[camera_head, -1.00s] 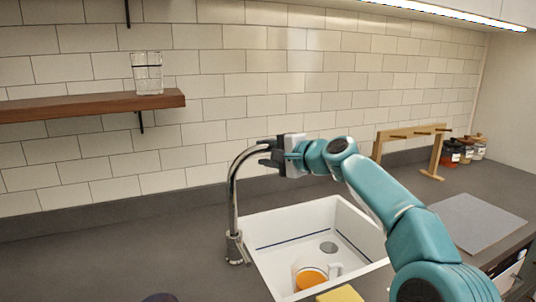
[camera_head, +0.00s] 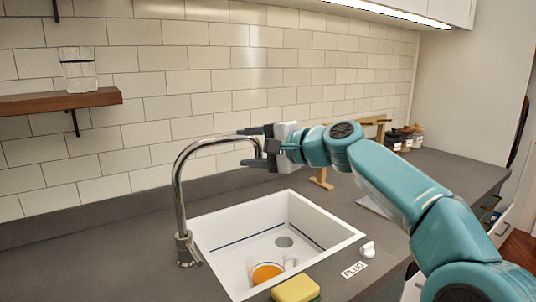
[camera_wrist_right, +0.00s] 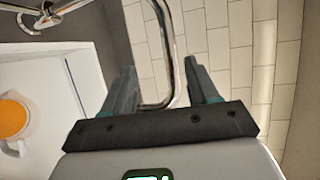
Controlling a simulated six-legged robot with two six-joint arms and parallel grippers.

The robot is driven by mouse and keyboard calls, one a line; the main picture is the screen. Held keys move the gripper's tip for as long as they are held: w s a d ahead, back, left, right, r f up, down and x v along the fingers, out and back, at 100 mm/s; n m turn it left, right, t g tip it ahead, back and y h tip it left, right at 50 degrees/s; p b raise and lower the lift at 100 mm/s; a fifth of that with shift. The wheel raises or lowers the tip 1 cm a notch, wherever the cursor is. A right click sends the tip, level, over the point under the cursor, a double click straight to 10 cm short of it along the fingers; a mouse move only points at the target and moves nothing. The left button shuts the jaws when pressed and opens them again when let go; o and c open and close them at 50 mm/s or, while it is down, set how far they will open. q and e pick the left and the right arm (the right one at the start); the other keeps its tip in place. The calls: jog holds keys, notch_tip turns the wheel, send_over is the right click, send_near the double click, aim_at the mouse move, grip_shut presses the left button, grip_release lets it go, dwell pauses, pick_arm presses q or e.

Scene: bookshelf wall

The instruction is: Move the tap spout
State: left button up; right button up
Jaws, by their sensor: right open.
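The chrome tap (camera_head: 178,205) stands at the left rim of the white sink (camera_head: 205,240). Its curved spout (camera_head: 205,142) arches right toward my right gripper (camera_head: 250,147). In the right wrist view, the bent chrome tube of the spout (camera_wrist_right: 170,45) runs down between the two fingers of my right gripper (camera_wrist_right: 160,88). The fingers are open, one on each side of the tube, with a visible gap at least on the right. The spout's end is partly hidden by the gripper in the head view. My left gripper is not in view.
A mug with orange contents (camera_head: 267,272) stands in the sink. A yellow sponge (camera_head: 296,289) lies at the front rim. A wooden rack (camera_head: 320,180) and jars (camera_head: 400,140) stand behind my right arm. A wooden shelf (camera_head: 30,104) holds a glass (camera_head: 78,70). The counter left of the tap is clear.

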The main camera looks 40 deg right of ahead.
jog(key=v, duration=0.5)
dwell(0.3)
jog(key=shift+s, duration=0.1)
